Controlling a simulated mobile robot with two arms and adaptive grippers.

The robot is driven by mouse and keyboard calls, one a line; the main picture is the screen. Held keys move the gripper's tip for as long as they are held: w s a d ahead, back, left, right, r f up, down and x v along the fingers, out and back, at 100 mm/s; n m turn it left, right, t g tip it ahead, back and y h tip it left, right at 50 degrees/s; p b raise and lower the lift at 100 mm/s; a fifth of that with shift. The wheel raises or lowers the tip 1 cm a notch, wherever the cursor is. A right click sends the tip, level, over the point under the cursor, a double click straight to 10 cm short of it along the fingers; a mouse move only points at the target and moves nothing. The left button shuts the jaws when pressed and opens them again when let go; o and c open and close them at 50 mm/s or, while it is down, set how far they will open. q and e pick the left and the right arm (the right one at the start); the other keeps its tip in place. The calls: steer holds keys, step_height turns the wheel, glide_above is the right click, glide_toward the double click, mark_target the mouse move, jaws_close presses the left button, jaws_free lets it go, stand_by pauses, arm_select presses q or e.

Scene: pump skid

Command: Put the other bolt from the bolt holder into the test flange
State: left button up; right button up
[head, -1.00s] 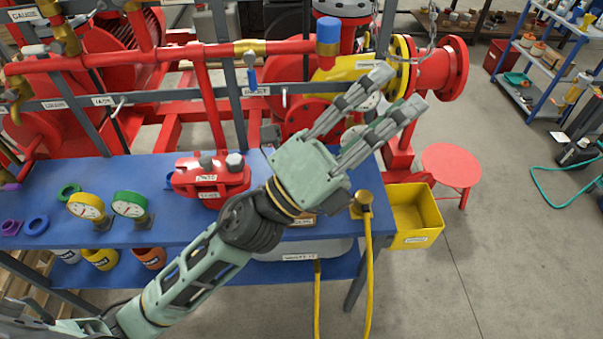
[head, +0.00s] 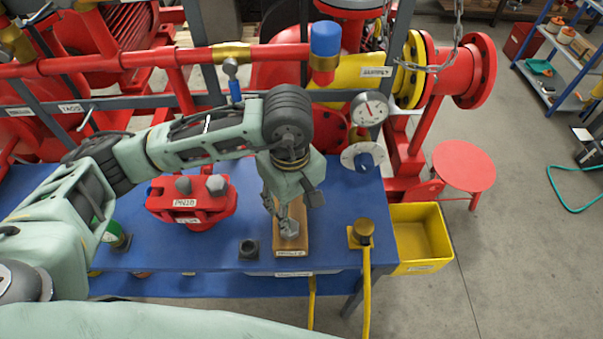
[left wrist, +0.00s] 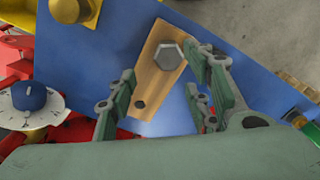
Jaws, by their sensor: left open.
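The wooden bolt holder (head: 281,245) stands on the blue bench. One hex-headed bolt (head: 290,229) stands in it; the bolt head also shows in the left wrist view (left wrist: 168,55), with a dark empty-looking hole in the wood beside it. My left gripper (head: 283,213) points down over the holder. In the left wrist view its fingers (left wrist: 162,72) are spread apart, with the bolt head just beyond and between them, not gripped. The red test flange (head: 190,207), labelled PN10, sits to the left with two grey hex heads on top. My right gripper is out of view.
A small dark block (head: 249,249) stands left of the holder. A brass hose fitting (head: 362,235) with a yellow hose is to the right, and a white dial with a blue knob (head: 364,161) is behind. A yellow bin (head: 424,238) hangs at the bench's right end.

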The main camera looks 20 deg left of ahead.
mark_target(292, 225)
arm_select(q)
steer(key=shift+w+a+f, duration=0.1)
steer(key=shift+w+a, duration=0.05)
steer(key=shift+w, duration=0.2)
steer(key=shift+s+f, duration=0.25)
steer(key=shift+s+f+p, duration=0.7)
steer(key=shift+s+f, duration=0.15)
steer(key=shift+f, duration=0.1)
step_height(292, 225, down, 3)
steer(key=shift+r+p, duration=0.2)
steer(key=shift+p, duration=0.15)
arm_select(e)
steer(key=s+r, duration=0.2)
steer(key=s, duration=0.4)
arm_select(q)
steer(key=shift+w+f, duration=0.35)
steer(key=shift+f, duration=0.6)
steer(key=c, duration=0.6)
steer(key=shift+c, duration=0.7)
steer(key=c, duration=0.4)
steer(key=o, duration=0.5)
steer(key=c, duration=0.5)
steer(key=shift+r+p, duration=0.8)
steer(key=shift+r, duration=0.7)
jaws_close()
steer(key=shift+r+p, duration=0.8)
steer(key=shift+r, duration=1.2)
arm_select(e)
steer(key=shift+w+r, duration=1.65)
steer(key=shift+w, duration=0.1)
